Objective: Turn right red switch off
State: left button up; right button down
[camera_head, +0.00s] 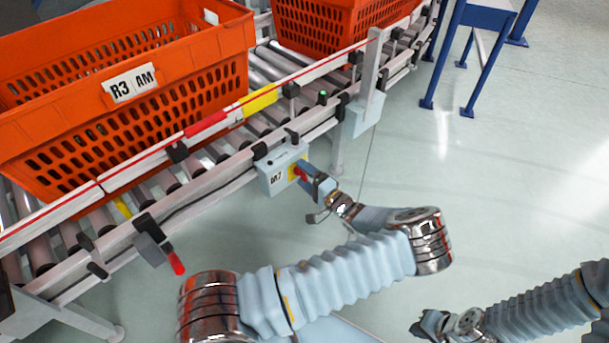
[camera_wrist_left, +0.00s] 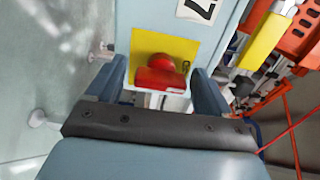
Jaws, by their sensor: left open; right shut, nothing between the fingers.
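The red switch (camera_wrist_left: 162,72) sits on a yellow plate (camera_wrist_left: 142,46) on the face of a grey control box (camera_head: 275,178). In the head view the switch (camera_head: 300,172) is partly hidden by my left gripper (camera_head: 312,178). In the left wrist view my left gripper (camera_wrist_left: 160,88) is open, with one finger on each side of the switch and gaps between fingers and switch. My right gripper (camera_head: 422,330) is at the lower right over the floor, far from the box, shut and empty.
An orange tote (camera_head: 210,88) labelled R3 AM stands on the roller conveyor, with another tote (camera_head: 320,30) behind. A red-tipped handle (camera_head: 176,263) hangs from the conveyor rail at left. A blue stand (camera_head: 470,18) is at the top. The floor at right is clear.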

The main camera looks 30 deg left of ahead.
pick_arm(q)
jog(key=v, duration=1.3)
jog(key=shift+d, duration=0.25)
